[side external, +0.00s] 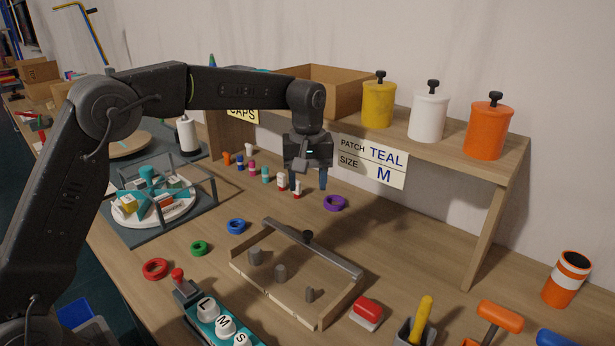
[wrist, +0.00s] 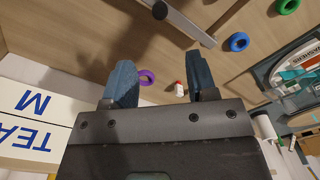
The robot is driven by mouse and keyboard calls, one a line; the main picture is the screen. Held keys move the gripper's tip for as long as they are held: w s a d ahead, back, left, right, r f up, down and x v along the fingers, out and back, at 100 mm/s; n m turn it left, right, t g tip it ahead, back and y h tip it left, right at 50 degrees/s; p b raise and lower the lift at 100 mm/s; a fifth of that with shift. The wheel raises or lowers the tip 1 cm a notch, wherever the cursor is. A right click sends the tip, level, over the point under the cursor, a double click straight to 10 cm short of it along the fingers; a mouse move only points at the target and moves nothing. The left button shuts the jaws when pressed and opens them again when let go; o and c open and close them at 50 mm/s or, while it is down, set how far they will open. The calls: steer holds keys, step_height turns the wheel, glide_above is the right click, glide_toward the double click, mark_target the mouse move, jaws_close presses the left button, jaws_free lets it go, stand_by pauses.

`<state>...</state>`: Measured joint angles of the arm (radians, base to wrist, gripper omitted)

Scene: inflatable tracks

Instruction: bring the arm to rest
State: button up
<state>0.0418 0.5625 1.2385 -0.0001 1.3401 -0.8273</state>
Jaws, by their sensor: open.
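My gripper (side external: 308,180) hangs from my arm above the bench, pointing down, in front of the shelf. In the wrist view its two blue fingers (wrist: 162,82) stand apart with nothing held between them. In the side view a purple ring (side external: 335,203) lies on the bench to the right of the fingers. The ring also shows in the wrist view (wrist: 147,76), beyond the left finger. A small red-and-white cap (side external: 297,190) stands on the bench close to the gripper in the picture.
A wooden shelf (side external: 440,148) holds yellow (side external: 378,104), white (side external: 428,116) and orange (side external: 487,131) canisters. A wooden frame with pegs (side external: 320,318) sits in front. Blue (side external: 236,226), green (side external: 199,248) and red (side external: 156,269) rings lie left of it. A round tray (side external: 150,212) stands further left.

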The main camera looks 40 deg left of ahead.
steer(key=shift+r, duration=0.4)
steer(key=s+a+r+m+t, duration=0.15)
steer(key=s+r, duration=0.25)
steer(key=s, duration=0.4)
steer(key=s+r+m+t, duration=0.1)
steer(key=s+r+m, duration=0.25)
steer(key=s, duration=0.35)
steer(key=s+f+m+t, duration=0.1)
steer(key=s+f+m, duration=0.1)
steer(key=s, duration=0.6)
steer(key=s+f+m+t, duration=0.2)
steer(key=s+f, duration=0.1)
steer(key=s, duration=0.4)
steer(key=shift+s+a, duration=0.3)
steer(key=shift+s, duration=0.05)
